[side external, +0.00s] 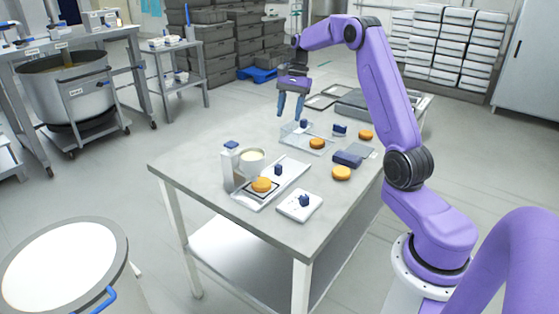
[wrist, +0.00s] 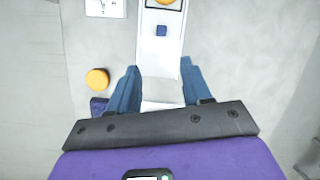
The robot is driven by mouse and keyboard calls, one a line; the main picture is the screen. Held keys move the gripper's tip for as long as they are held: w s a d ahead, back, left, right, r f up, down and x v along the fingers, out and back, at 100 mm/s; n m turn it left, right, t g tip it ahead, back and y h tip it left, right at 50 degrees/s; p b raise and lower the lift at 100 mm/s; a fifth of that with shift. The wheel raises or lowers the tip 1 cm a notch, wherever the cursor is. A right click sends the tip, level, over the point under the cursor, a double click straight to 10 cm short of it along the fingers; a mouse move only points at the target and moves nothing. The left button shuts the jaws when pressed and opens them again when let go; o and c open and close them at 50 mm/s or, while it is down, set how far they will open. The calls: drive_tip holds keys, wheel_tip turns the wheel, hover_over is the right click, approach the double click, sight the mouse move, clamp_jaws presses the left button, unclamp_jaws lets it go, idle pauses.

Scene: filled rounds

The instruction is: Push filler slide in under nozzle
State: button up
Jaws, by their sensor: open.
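The filler slide is a long pale tray (side external: 287,176) on the table. A small dark blue knob (side external: 278,169) stands on it, and an orange-yellow round (side external: 261,185) sits at its near end. My gripper (side external: 290,117) is open and empty, raised above the table's far side, apart from the slide. In the wrist view the slide (wrist: 157,58) and its blue knob (wrist: 161,30) lie ahead of the open fingers (wrist: 158,78).
A clear tray (side external: 293,137) stands beyond the slide. Several rounds, one of them (side external: 341,173) beside a dark blue block (side external: 347,159), lie to the right. A white plate with a blue knob (side external: 300,206) lies near the front. Bare tabletop (side external: 200,160) shows at left.

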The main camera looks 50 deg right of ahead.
drive_tip(key=d+m, duration=0.1)
drive_tip(key=m, duration=0.2)
drive_tip(key=y, duration=0.1)
approach(278, 166)
drive_tip(key=x, duration=0.8)
drive_tip(key=shift+f, duration=0.2)
clamp_jaws()
